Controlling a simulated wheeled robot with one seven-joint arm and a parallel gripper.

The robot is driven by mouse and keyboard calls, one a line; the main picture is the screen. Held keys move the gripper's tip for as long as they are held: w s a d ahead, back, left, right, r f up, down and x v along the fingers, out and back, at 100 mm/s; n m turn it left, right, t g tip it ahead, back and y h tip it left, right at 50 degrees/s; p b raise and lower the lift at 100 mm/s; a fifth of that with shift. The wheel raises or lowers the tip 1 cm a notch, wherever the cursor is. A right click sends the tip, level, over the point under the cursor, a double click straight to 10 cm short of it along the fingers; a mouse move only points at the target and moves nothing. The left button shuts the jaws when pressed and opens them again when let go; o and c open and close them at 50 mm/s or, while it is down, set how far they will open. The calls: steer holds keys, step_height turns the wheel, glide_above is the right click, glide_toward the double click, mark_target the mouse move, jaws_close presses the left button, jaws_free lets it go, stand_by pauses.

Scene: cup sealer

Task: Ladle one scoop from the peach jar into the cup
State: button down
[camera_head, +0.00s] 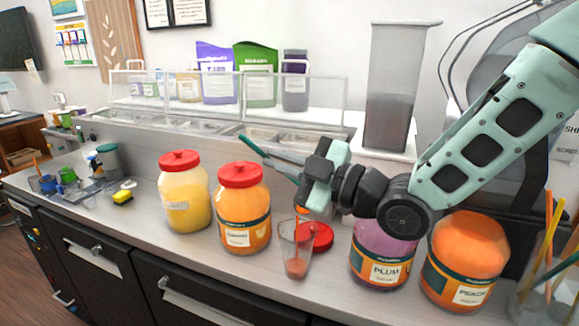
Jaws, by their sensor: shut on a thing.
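My gripper (316,180) is shut on the ladle (262,153), whose teal handle sticks out to the upper left. The ladle's lower part is mostly hidden by the gripper. A small orange patch shows just below the gripper, at the cup's mouth. The clear cup (294,240) stands upright on the counter below the gripper, with some orange content at its bottom. The peach jar (470,258), labelled PEACH and full of orange, stands at the right without a visible lid.
The plum jar (384,257) stands left of the peach jar under my arm. A red lid (318,237) lies behind the cup. Two red-lidded jars, yellow (184,195) and orange (243,213), stand left of the cup. A straw holder (540,290) is far right.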

steer(key=s+a+f+n+b, duration=0.2)
steer(key=f+b, duration=0.3)
steer(key=b, duration=0.4)
steer(key=s+a+f+n+g+b, duration=0.1)
steer(key=s+f+n+b, duration=0.4)
steer(key=b, duration=0.5)
steer(key=shift+a+f+h, duration=0.3)
steer(key=shift+a+f, duration=0.2)
steer(key=shift+a, duration=0.4)
steer(key=shift+s, duration=0.1)
